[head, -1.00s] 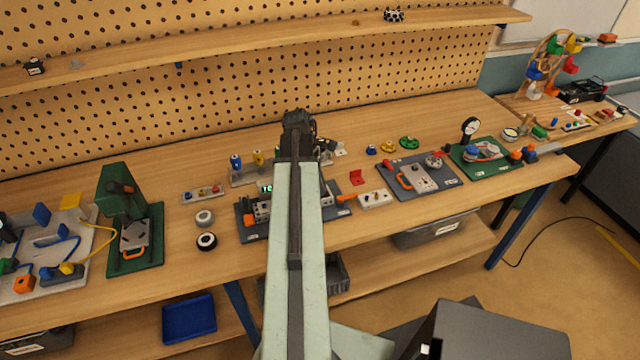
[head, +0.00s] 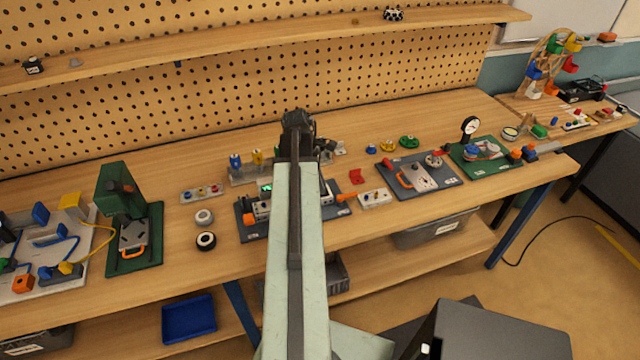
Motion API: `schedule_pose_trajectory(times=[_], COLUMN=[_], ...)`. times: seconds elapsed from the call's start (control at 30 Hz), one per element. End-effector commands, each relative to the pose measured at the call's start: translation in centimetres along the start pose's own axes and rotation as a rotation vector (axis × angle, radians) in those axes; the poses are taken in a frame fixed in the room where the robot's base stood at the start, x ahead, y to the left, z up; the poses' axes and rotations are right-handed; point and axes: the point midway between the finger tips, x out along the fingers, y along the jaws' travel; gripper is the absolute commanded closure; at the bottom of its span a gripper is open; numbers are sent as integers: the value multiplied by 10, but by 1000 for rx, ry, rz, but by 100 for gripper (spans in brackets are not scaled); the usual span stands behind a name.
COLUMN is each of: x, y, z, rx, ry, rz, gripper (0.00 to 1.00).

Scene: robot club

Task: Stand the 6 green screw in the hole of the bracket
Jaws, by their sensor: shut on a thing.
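My gripper (head: 297,122) is at the far end of my arm, over the back of the workbench. I see it from behind, and its fingertips are hidden. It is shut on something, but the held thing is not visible. I cannot make out the green screw. A small silver-grey piece (head: 340,148), possibly the bracket, stands just right of my gripper and is partly covered. Its hole cannot be made out.
Left are two tape rolls (head: 206,240) and a green press (head: 120,190). A pegboard with a shelf (head: 240,50) rises behind.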

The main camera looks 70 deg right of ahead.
Motion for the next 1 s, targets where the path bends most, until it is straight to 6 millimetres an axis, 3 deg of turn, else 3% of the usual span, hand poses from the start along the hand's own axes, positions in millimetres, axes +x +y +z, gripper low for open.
schedule_pose_trajectory(times=[1.0], x=[8], y=[0], z=[-3], rx=[-2], ry=[0], rz=[0], gripper=[100])
